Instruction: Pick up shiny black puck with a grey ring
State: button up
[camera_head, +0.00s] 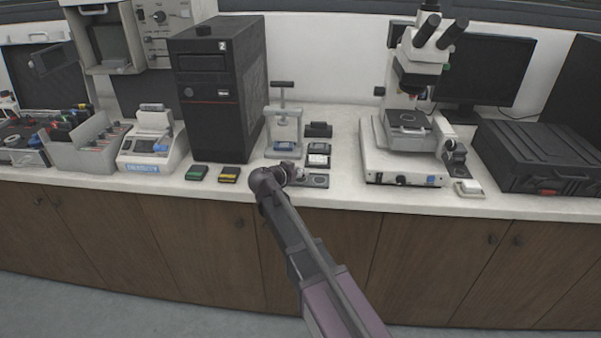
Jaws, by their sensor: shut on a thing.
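My gripper (299,174) is at the front of the white bench, just left of a small flat dark holder (320,181) with a round grey mark on it. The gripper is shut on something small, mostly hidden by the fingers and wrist. I cannot make out the shiny black puck with a grey ring for certain. The small mounting press (284,118) with a T-handle stands just behind my gripper, with a bluish piece in its base.
Small dark blocks (318,130) stand right of the press. A tall black tower (215,95) is at left, with green (197,172) and yellow (229,174) pieces before it. A microscope (405,160) and black case (540,158) stand at right. Bench beside the holder is clear.

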jog(key=shift+r+p, duration=0.75)
jog(key=shift+r, duration=0.2)
jog(key=s+d+r+p, duration=0.1)
jog(key=s+r, duration=0.1)
jog(key=s, duration=1.4)
jog(key=shift+p, duration=0.4)
